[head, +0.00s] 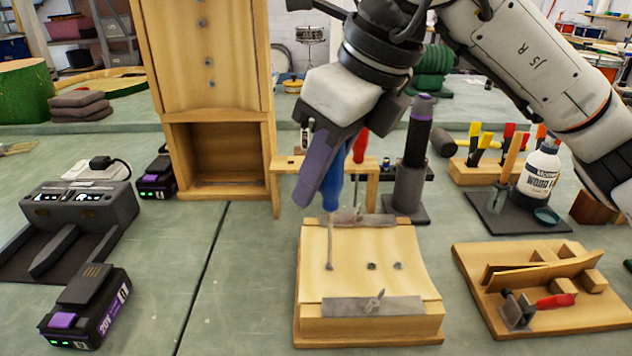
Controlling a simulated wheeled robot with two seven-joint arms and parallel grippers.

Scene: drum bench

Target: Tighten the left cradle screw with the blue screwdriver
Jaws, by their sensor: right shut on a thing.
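My right gripper (325,166) comes in from the upper right and is shut on the blue screwdriver (334,190). The blue handle points down from the fingers, which hide part of it. Its thin shaft runs down over the left side of the wooden cradle (318,287). The tip ends around the left cradle screw (330,267); I cannot tell whether it touches or is seated. Two dark screws, the middle one (371,266) and the right one (398,265), show on the cradle's face. My left gripper is not in view.
Behind the cradle stands a wooden rack (283,180) with a red screwdriver (360,147). A battery (88,307) and charger (85,212) lie left. A wooden board with a red-handled tool (556,301) lies right, a glue bottle (540,172) behind it. Bench left of the cradle is clear.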

